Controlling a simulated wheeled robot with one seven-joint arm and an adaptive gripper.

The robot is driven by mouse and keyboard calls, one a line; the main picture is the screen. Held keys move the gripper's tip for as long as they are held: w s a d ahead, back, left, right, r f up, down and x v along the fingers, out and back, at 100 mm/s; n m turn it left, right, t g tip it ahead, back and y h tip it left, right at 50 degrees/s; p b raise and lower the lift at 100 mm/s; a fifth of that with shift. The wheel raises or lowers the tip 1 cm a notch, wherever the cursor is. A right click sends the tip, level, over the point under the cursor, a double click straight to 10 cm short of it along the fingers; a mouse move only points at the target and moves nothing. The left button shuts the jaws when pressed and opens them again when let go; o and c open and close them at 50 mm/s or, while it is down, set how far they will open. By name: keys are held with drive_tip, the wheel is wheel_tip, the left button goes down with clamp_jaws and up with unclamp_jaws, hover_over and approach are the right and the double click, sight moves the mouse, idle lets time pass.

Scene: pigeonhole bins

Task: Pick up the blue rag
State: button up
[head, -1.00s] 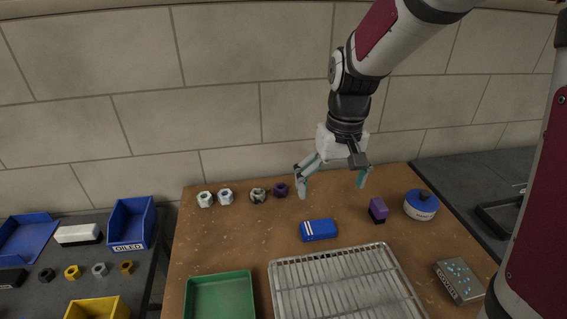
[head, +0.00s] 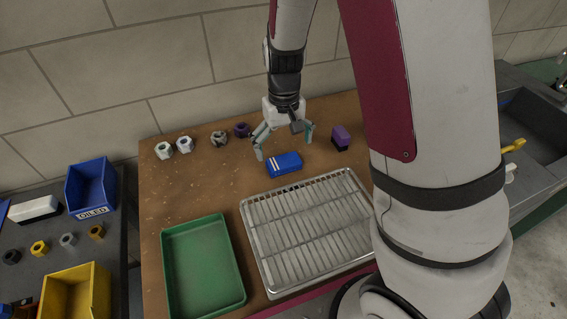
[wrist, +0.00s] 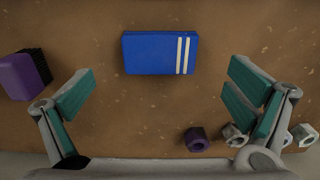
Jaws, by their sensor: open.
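The blue rag (head: 284,164) is a flat folded block with two white stripes at one end. It lies on the brown table behind the wire rack. In the wrist view the rag (wrist: 160,53) is ahead of the fingertips, centred between them. My gripper (head: 285,147) is open and empty above the table, just over and behind the rag. In the wrist view my gripper's (wrist: 160,92) teal finger pads stand wide apart, one on each side, not touching the rag.
A purple block (head: 341,137) stands right of the rag. Several nuts (head: 219,138) line the table's back left. A green tray (head: 203,268) and a wire rack (head: 310,229) fill the front. A blue bin (head: 91,186) and yellow bin (head: 77,292) stand on the left table.

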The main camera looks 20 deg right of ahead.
sight(283, 160)
drive_tip(key=shift+w+f, duration=0.2)
drive_tip(key=shift+f, duration=2.15)
drive_tip(key=c, duration=1)
